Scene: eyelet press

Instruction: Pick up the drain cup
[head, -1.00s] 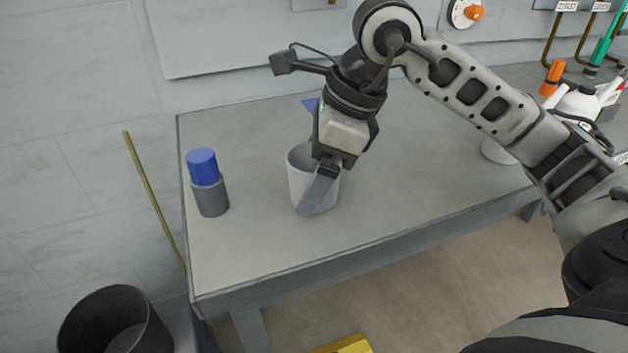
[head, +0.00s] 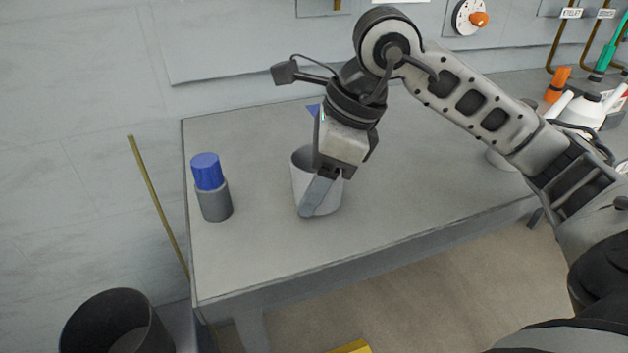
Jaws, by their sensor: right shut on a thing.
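The drain cup (head: 301,180) is a light grey, open-topped cup on the grey table (head: 260,245), near the middle of the head view. It looks upright. My right gripper (head: 319,195) comes down over it from above and is shut on the cup, with one finger lying along its front side. The gripper hides the cup's right part and much of its rim. I cannot tell whether the cup's base touches the table. My left gripper does not show.
A grey bottle with a blue cap (head: 211,188) stands on the table left of the cup. A white spray bottle (head: 583,106) stands at the far right. A dark bin (head: 117,325) is on the floor at lower left.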

